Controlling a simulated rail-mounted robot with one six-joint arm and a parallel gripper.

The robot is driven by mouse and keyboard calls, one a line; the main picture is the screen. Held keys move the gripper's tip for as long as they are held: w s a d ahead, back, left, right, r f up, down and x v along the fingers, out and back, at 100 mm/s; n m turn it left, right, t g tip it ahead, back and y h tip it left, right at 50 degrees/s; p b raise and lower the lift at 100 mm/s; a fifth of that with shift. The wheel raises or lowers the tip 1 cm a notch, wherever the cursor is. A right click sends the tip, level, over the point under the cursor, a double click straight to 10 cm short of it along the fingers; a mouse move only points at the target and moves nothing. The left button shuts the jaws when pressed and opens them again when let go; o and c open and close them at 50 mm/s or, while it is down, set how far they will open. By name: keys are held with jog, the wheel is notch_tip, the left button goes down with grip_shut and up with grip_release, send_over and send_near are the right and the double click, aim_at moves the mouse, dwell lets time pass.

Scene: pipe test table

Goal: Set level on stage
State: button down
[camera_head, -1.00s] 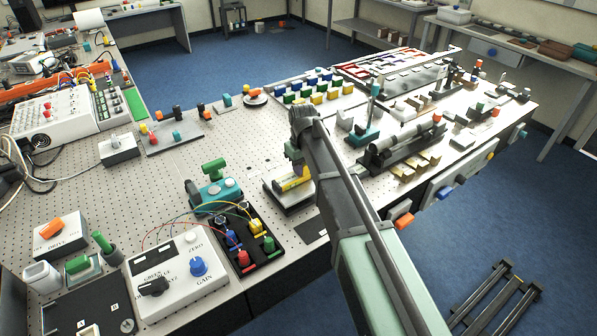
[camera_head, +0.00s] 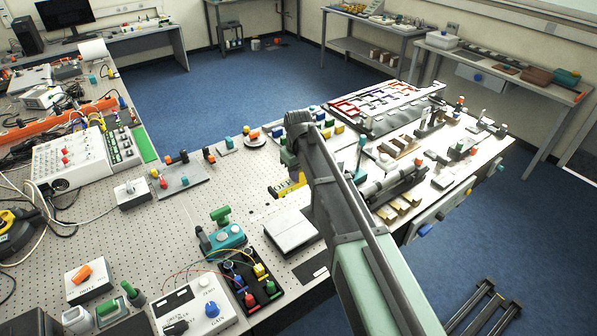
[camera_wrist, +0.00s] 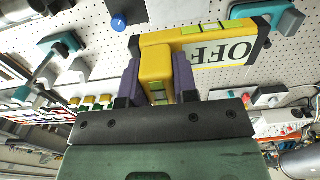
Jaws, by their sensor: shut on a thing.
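The yellow level (camera_head: 289,187), with black ends and green vial windows, is in my gripper. In the wrist view, my gripper (camera_wrist: 161,95) is shut on the level (camera_wrist: 163,64), with a purple-grey finger on each side of its body. A white panel reading OFF shows beside the level's bar. In the head view, my forearm hides most of my gripper and part of the level. The stage (camera_head: 290,231), a flat grey square plate on a block, stands nearer the camera than the level. Its top is bare. The level is beyond the stage's far edge; its height is unclear.
A teal device with a green handle (camera_head: 221,235) stands just left of the stage. A black tray of coloured connectors (camera_head: 256,280) and a white meter box (camera_head: 197,305) are in front. A grey cylinder assembly (camera_head: 392,182) lies right of my arm. The perforated tabletop is clear left of the level.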

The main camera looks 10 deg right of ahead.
jog(key=shift+a, duration=0.3)
jog(key=w+a+n, duration=0.1)
jog(key=a+n, duration=0.3)
jog(key=n, duration=1.4)
jog(key=f+b, duration=2)
jog(key=shift+w+a+f, duration=0.1)
jog(key=shift+w+a, duration=0.1)
jog(key=shift+r, duration=0.25)
jog(key=shift+f, duration=0.2)
jog(key=c, duration=1.3)
grip_release()
jog(key=shift+c, duration=0.2)
jog(key=o, duration=0.5)
jog(key=shift+c, duration=0.2)
